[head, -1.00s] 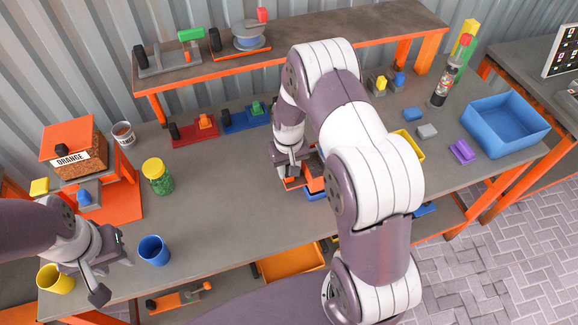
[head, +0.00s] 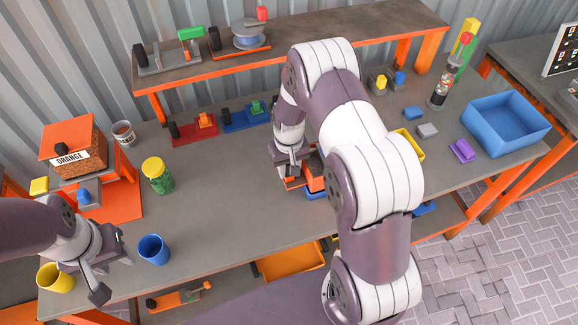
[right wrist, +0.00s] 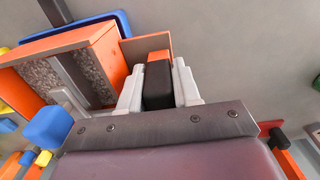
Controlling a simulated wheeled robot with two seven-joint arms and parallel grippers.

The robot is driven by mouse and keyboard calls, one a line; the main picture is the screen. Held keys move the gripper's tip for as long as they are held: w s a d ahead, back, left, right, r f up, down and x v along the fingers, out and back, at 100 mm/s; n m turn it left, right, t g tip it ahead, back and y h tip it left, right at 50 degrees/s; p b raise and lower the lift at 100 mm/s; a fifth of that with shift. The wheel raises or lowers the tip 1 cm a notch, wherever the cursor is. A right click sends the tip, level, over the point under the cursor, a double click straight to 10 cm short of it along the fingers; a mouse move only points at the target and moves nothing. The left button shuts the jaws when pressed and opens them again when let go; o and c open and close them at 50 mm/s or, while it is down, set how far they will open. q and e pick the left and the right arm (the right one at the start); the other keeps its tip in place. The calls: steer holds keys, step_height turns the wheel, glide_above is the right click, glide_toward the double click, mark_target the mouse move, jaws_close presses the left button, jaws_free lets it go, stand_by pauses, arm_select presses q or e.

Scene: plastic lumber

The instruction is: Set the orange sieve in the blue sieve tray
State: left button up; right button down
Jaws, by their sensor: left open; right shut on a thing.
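The orange sieve (head: 316,170) is an orange frame with a grey, speckled inside, seen more closely in the right wrist view (right wrist: 108,60). My right gripper (head: 290,168) is shut on its black handle (right wrist: 158,82). The blue sieve tray (head: 314,196) shows as a blue edge just below the sieve, and as a blue rim behind it in the right wrist view (right wrist: 85,24). My right arm hides much of both, and I cannot tell whether the sieve is seated or just above the tray. My left gripper (head: 110,264) is open and empty near the cups.
A blue cup (head: 153,250) and a yellow cup (head: 56,278) stand near my left gripper. Small blocks and a large blue bin (head: 507,125) are at the right. The middle left of the bench is clear.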

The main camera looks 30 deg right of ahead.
steer(key=shift+f+b, duration=0.45)
steer(key=shift+f, duration=0.25)
steer(key=c, duration=0.7)
jaws_free()
steer(key=shift+r, duration=0.1)
